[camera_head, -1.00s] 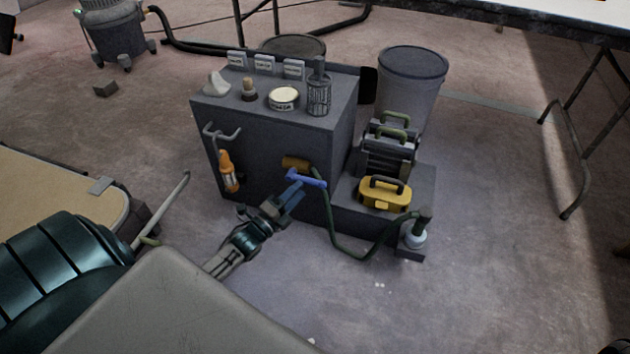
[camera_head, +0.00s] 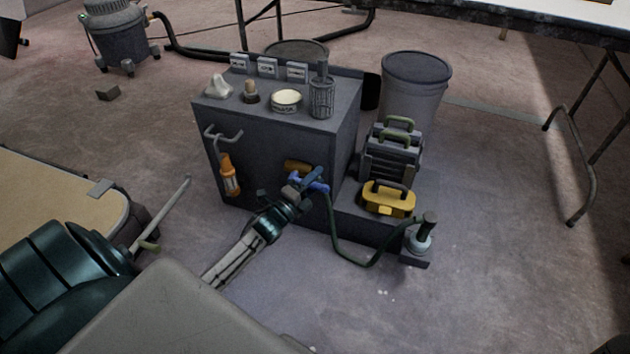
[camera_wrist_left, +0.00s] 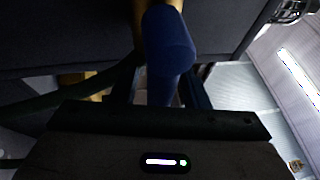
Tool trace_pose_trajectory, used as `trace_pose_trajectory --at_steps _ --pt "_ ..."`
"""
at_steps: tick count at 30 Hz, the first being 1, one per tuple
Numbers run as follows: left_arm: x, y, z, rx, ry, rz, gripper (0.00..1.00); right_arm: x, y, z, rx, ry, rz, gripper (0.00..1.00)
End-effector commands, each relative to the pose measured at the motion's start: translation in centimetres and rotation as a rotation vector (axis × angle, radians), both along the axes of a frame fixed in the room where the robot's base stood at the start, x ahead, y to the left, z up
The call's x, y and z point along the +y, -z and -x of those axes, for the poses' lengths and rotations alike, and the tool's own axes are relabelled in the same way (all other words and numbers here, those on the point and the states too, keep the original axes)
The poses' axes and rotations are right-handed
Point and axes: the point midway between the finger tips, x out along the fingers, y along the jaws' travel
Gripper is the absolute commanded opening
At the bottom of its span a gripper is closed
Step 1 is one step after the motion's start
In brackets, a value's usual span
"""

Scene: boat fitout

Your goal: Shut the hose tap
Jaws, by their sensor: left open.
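The hose tap has a brass body (camera_head: 297,166) on the front of the grey cabinet, with a blue handle (camera_head: 323,187) and a green hose (camera_head: 334,232) hanging from it. My left gripper (camera_head: 308,180) is at the handle and hides part of it. In the left wrist view the blue handle (camera_wrist_left: 168,48) stands between the open fingers (camera_wrist_left: 162,92). I cannot tell whether either finger touches it. My right gripper is not in view.
The grey cabinet (camera_head: 262,150) carries small items on top and an orange bottle (camera_head: 229,176) on a front hook. A yellow case (camera_head: 388,199) sits on the low step at right, near the hose's far end. The floor in front is clear.

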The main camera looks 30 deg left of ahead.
Motion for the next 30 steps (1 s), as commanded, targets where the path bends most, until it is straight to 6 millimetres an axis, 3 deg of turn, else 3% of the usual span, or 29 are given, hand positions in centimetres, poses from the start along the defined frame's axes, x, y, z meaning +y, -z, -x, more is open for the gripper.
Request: trace_pose_trajectory --at_steps 1,7,21,30 --pt "0.0 0.0 0.0 0.000 0.000 0.000 0.39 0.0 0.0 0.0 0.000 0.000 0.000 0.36" --pt "0.0 0.0 0.0 0.000 0.000 0.000 0.00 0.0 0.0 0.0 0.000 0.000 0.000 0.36" --pt "0.0 -0.4 0.0 -0.013 -0.001 0.062 0.00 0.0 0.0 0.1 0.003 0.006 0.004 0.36" --pt "0.3 -1.8 0.1 -0.060 -0.002 0.262 0.00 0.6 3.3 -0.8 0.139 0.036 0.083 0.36"
